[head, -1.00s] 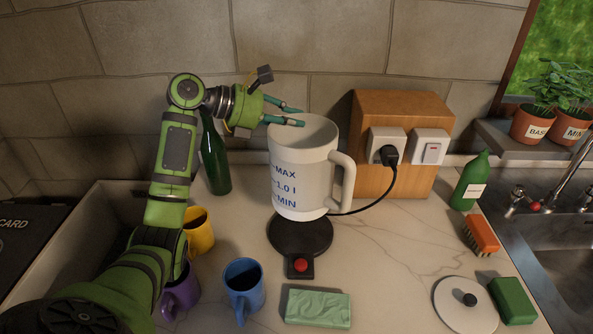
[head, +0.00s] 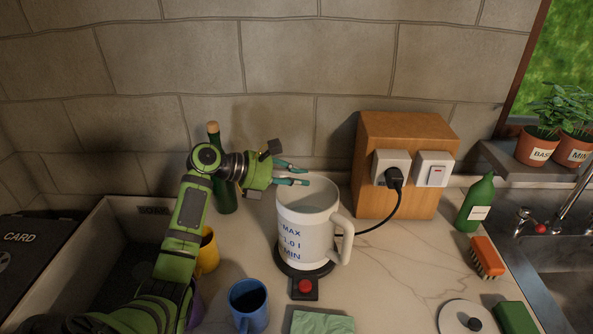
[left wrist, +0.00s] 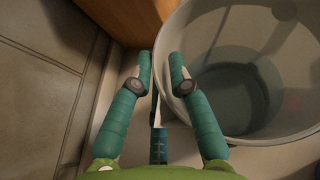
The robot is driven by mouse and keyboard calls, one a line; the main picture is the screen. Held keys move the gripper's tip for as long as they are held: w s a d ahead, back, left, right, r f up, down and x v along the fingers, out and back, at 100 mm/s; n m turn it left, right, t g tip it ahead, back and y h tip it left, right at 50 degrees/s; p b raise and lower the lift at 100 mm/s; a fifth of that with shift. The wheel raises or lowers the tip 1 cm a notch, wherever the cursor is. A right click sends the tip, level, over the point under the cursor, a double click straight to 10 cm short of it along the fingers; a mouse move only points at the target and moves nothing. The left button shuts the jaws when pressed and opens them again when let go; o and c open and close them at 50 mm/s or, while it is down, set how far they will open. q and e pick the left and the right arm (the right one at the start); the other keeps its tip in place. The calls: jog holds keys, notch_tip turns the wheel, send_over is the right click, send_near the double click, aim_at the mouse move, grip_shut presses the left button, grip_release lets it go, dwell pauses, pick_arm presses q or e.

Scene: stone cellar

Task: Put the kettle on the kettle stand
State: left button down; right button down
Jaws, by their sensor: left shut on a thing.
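The white kettle (head: 307,226) is upright and open-topped, with its handle on the right and blue level marks on its front. Its bottom is over the black round kettle stand (head: 285,270), which shows as a dark rim around it; I cannot tell whether it fully touches. My left gripper (head: 306,174) is shut on the kettle at its upper rim, coming from the left. In the left wrist view the fingers (left wrist: 162,75) are at the rim of the kettle (left wrist: 240,135), whose empty-looking inside shows.
A blue mug (head: 247,304), yellow mug (head: 208,252) and green bottle (head: 223,190) stand to the left. A socket block (head: 400,150) with plug and cord is behind right. A green cloth-like block (head: 322,323) lies in front, a white lid (head: 462,315) further right.

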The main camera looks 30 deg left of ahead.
pick_arm(q)
jog(key=shift+r, duration=0.3)
jog(key=c, duration=1.2)
grip_release()
jog(key=shift+d+f, duration=0.1)
jog(key=shift+f, duration=0.2)
jog(key=shift+s, duration=0.15)
jog(key=shift+s+a+r, duration=0.1)
jog(key=shift+a+r, duration=0.05)
jog(key=shift+a, duration=0.05)
jog(key=shift+b+v, duration=1.25)
jog(key=shift+v, duration=4.5)
jog(key=shift+d+r, duration=0.1)
